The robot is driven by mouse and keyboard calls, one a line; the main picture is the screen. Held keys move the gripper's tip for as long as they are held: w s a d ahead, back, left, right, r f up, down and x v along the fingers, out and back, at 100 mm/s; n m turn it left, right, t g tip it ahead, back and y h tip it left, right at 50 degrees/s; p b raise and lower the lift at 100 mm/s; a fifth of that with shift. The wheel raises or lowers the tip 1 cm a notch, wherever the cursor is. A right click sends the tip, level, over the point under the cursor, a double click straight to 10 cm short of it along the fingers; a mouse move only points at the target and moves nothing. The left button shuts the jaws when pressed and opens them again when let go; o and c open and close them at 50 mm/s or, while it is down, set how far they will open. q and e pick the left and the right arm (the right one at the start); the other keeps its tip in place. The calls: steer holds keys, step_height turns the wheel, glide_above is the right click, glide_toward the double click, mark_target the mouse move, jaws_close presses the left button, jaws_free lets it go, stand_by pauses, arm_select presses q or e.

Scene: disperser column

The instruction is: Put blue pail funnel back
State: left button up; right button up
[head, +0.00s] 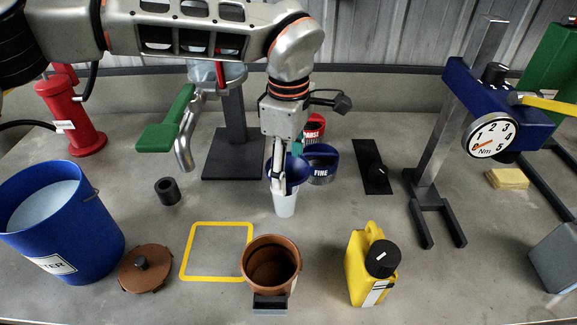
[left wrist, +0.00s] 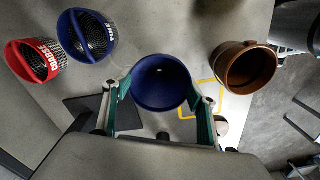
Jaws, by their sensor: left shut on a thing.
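The blue funnel (head: 298,170) is in my left gripper (head: 279,180), seen from above as a round bowl in the left wrist view (left wrist: 160,84). The gripper's teal-padded fingers (left wrist: 160,110) are shut on it, one on each side. My right gripper is not in view.
A red COARSE sieve (head: 315,127) and blue FINE sieve (head: 321,165) stand close behind the funnel. A brown pot (head: 270,262) and yellow jug (head: 371,265) stand in front. A brown lid (head: 145,268) lies beside the pail. The yellow square outline (head: 217,223) is empty.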

mark_target(289, 171)
arm_select(q)
steer(key=shift+f, duration=0.1)
steer(key=shift+f, duration=0.45)
steer(key=shift+f, duration=0.1)
steer(key=o, duration=1.1)
step_height(289, 171, up, 13)
steer(key=p, duration=0.1)
